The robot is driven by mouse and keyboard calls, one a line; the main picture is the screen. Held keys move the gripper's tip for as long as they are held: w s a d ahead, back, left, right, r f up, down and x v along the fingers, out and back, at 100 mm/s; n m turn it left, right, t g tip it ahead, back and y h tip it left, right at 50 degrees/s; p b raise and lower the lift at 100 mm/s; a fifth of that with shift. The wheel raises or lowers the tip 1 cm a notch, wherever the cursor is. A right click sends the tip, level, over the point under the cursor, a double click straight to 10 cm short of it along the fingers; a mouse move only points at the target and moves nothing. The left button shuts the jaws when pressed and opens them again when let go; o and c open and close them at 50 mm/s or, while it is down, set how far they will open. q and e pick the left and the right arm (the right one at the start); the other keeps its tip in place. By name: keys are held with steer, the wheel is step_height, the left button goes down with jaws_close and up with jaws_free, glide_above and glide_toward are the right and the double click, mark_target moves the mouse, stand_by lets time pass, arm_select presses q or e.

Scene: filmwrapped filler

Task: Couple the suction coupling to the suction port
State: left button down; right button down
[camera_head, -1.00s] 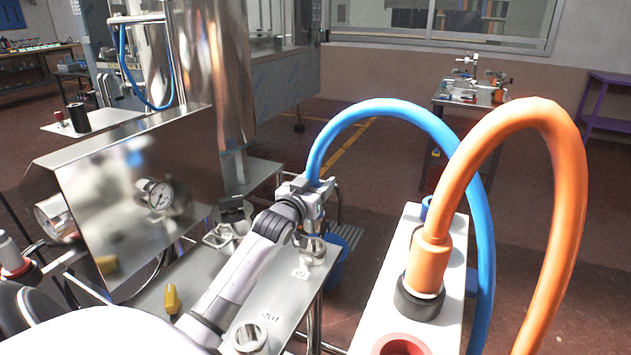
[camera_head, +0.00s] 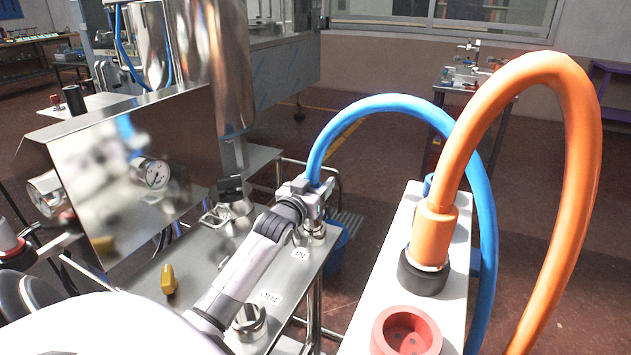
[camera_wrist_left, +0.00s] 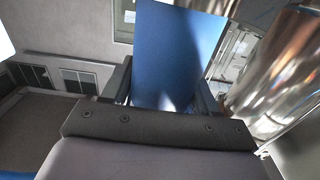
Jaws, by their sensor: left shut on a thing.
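My left gripper (camera_head: 313,199) is shut on the end of the thick blue hose (camera_head: 388,104), the suction coupling. In the left wrist view a blue body (camera_wrist_left: 166,60) fills the space between the fingers. The gripper is right above the far metal port (camera_head: 314,232) at the steel bench's right edge, beside a small white label. The coupling's lower end is mostly hidden by the gripper, so I cannot tell whether it touches or sits on the port. A second metal port (camera_head: 249,322) is nearer, beside another label. My right gripper is out of view.
An orange hose (camera_head: 570,190) stands in a dark collar on a white block (camera_head: 379,285) at the right, behind a red socket (camera_head: 407,332). A steel cabinet with a gauge (camera_head: 152,174) and a yellow handle (camera_head: 168,279) are at left. A blue bucket (camera_head: 338,250) is below the bench.

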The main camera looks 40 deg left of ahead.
arm_select(q)
steer(key=shift+f+b, duration=0.6)
steer(key=shift+f, duration=0.5)
steer(key=shift+f, duration=0.35)
stand_by(0.5)
steer(key=shift+c, duration=1.1)
jaws_free()
steer(key=shift+f, duration=0.2)
steer(key=p+v, duration=0.1)
steer(key=v, duration=0.6)
steer(key=shift+r, duration=0.2)
